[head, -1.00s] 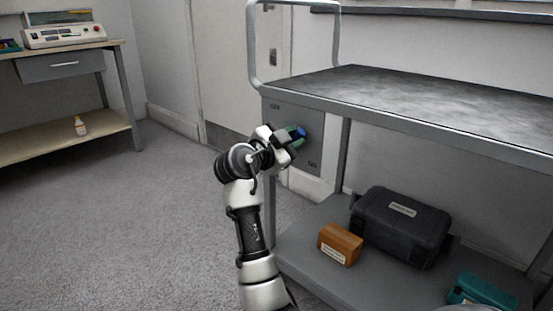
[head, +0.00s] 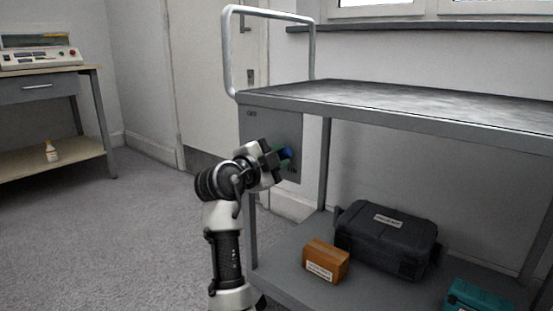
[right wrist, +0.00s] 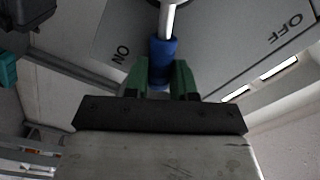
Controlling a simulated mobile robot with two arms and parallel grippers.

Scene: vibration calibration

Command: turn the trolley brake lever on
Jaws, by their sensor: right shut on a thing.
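The trolley (head: 285,100) stands at the right in the head view, with a grey panel (head: 262,125) on its end. The panel has an OFF mark at its upper left and an ON mark at its lower right. The brake lever has a blue grip (right wrist: 162,58) on a metal shaft, nearer the ON mark than the OFF mark in the right wrist view. My right gripper (right wrist: 160,80) is shut on the blue grip, with green fingertips either side. In the head view the gripper (head: 283,155) hides part of the lever. My left gripper is out of view.
On the trolley's lower shelf are a black case (head: 388,240), an orange-brown box (head: 326,262) and a teal box (head: 478,297). A handrail (head: 228,50) rises at the trolley's end. A bench (head: 40,160) stands at the far left. The floor (head: 120,230) between is clear.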

